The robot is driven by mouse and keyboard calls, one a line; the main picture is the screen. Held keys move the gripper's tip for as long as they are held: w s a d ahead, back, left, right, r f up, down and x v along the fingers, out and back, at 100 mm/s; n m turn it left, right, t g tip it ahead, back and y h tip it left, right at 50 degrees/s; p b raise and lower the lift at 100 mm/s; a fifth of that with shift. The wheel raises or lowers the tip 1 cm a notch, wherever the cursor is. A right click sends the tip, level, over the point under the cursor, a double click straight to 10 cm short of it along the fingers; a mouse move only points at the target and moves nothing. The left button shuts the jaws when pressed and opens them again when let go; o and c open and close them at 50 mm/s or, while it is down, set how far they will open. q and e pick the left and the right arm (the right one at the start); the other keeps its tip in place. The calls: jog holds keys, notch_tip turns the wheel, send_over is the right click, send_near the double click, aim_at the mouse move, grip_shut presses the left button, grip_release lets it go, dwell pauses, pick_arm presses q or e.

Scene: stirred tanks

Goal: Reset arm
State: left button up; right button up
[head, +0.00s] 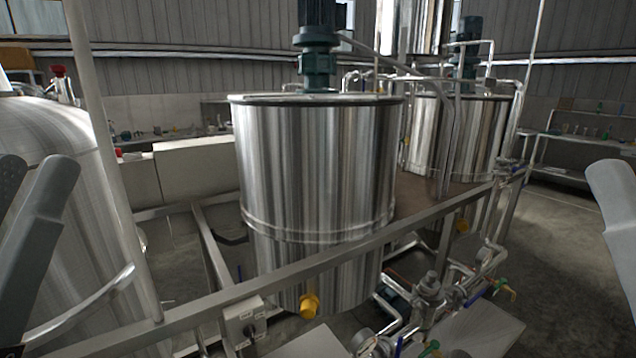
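My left gripper (37,168) is at the left edge, pointing up. Its two grey fingers stand apart with a gap between the tips, and nothing shows between them. The rest of this gripper is cut off by the frame. My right gripper (612,190) shows only as a grey rounded part at the right edge. Its other finger is out of frame, so its opening is hidden. Neither gripper visibly holds anything. The large steel stirred tank (315,180) stands upright in the middle, between the two grippers.
A metal frame rail (345,255) crosses in front of the tank. A pale rounded vessel (60,190) stands behind my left gripper. A second steel tank (480,135) stands behind right. Pipes and valves (428,290) fill the lower right. Open floor (565,230) lies at right.

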pick_arm(q)
notch_tip(320, 180, up, 38)
jog(key=p, duration=3.6)
notch_tip(320, 180, down, 51)
jog(key=b, duration=5.2)
jog(key=shift+h, duration=0.3)
jog(key=shift+o, duration=0.5)
jog(key=shift+s+f, duration=0.1)
